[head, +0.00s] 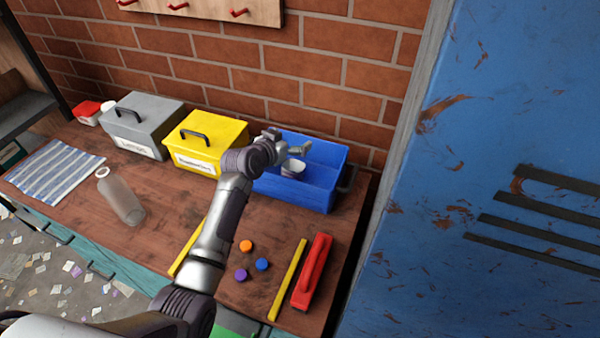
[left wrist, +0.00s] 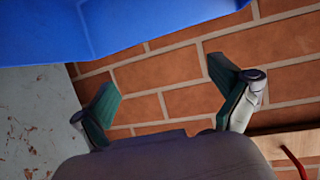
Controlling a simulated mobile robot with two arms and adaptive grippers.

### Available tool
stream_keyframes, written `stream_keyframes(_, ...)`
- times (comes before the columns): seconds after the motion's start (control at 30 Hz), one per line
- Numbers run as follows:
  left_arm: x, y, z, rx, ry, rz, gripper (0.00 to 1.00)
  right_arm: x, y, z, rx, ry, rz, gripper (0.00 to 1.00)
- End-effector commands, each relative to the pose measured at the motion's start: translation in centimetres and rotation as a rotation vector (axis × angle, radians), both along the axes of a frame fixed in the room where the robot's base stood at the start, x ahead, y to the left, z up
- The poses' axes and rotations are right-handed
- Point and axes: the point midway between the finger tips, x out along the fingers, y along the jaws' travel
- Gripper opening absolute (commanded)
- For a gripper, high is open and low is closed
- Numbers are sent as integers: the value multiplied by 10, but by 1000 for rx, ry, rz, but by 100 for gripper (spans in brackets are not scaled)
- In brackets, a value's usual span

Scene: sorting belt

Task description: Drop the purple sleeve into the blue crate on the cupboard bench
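The blue crate (head: 291,200) stands on the cupboard bench (head: 160,195), at its right end against the brick wall. A small pale, cup-like piece (head: 293,169) with a white rim and a dull purplish side sits inside the crate; I cannot tell for sure whether it is the purple sleeve. My left gripper (head: 288,146) is over the crate's back part, above and apart from that piece. In the left wrist view its fingers (left wrist: 168,103) are spread with nothing between them, and the blue crate (left wrist: 40,35) fills the upper left. My right gripper is out of view.
A yellow toolbox (head: 215,131) and a grey toolbox (head: 150,125) stand left of the crate. A bottle (head: 121,197) and a striped cloth (head: 55,170) lie further left. Several caps, including a purple one (head: 241,275), and a red tool (head: 312,272) lie in front. A blue locker (head: 490,130) is at right.

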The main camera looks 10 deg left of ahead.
Motion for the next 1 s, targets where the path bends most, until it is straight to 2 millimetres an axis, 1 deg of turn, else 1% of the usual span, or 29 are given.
stream_keyframes(0.27, -1, 0, 0, 0, 0, 0, 100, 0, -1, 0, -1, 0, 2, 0)
stream_keyframes(0.37, -5, 2, 1, 0, 0, 1, 100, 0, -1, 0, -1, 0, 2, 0)
stream_keyframes(0.47, -16, 6, 6, 2, -2, 0, 100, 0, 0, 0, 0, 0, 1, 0)
stream_keyframes(0.8, -77, 28, 33, 4, -1, -1, 100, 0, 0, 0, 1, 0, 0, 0)
stream_keyframes(0.9, -90, 33, 39, 2, -1, 0, 100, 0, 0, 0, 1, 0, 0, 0)
stream_keyframes(1.0, -99, 36, 43, 1, 0, 1, 100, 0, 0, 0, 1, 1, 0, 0)
